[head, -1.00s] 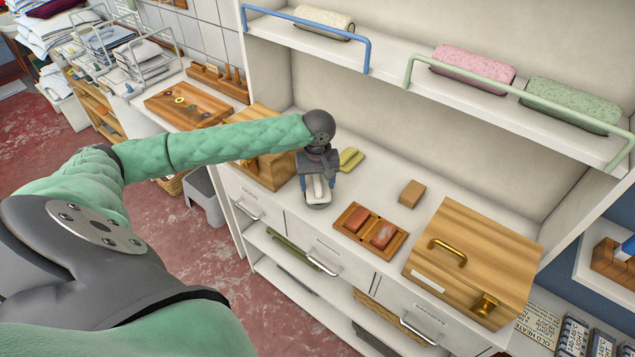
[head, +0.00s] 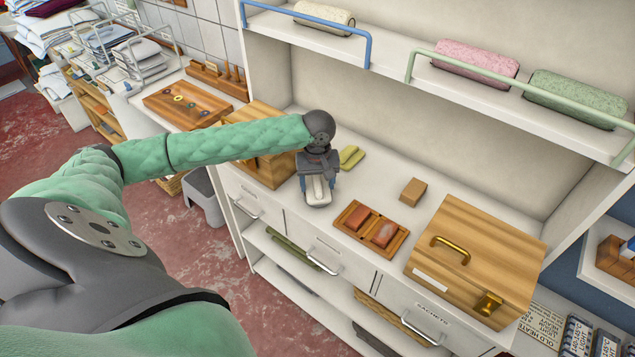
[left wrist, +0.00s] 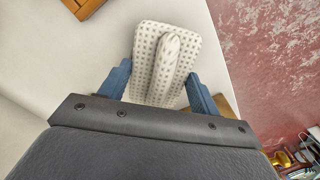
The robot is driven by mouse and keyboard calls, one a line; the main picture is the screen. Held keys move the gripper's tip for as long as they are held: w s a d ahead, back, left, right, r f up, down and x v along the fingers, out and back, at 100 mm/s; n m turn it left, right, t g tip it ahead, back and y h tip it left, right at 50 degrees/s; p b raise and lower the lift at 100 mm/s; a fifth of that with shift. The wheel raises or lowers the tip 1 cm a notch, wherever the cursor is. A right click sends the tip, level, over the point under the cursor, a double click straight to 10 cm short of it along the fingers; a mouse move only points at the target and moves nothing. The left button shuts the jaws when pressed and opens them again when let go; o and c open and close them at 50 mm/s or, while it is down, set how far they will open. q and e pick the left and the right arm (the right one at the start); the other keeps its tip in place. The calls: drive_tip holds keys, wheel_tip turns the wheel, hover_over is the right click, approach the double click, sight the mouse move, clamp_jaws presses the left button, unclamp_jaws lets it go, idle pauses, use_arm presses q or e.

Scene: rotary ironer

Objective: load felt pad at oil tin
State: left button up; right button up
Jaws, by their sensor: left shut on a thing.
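My left gripper (head: 318,182) points down over the white counter. It is shut on a pale, grey-patterned pad with a raised ridge, which I take to be the felt pad (head: 318,195). In the left wrist view the blue fingers of the left gripper (left wrist: 159,86) stand on either side of the pad (left wrist: 146,52). I cannot tell whether the pad touches the counter. I cannot make out an oil tin in either view. My right gripper is not in view.
Green-yellow pieces (head: 350,157) lie just behind the gripper. A wooden tray (head: 351,245) with two reddish blocks, a small tan block (head: 413,191) and a brass-handled wooden box (head: 470,245) stand to the right. Another wooden box (head: 262,165) is partly behind my arm. A railed shelf (head: 395,60) runs above.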

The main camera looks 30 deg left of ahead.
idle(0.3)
use_arm(q)
drive_tip(key=shift+f, duration=0.2)
drive_tip(key=shift+f, duration=0.15)
idle(0.4)
drive_tip(key=shift+f, duration=0.15)
idle(0.3)
drive_tip(key=shift+s+f+p, duration=0.1)
drive_tip(key=shift+f+p, duration=0.05)
drive_tip(key=shift+p, duration=0.6)
idle(2.8)
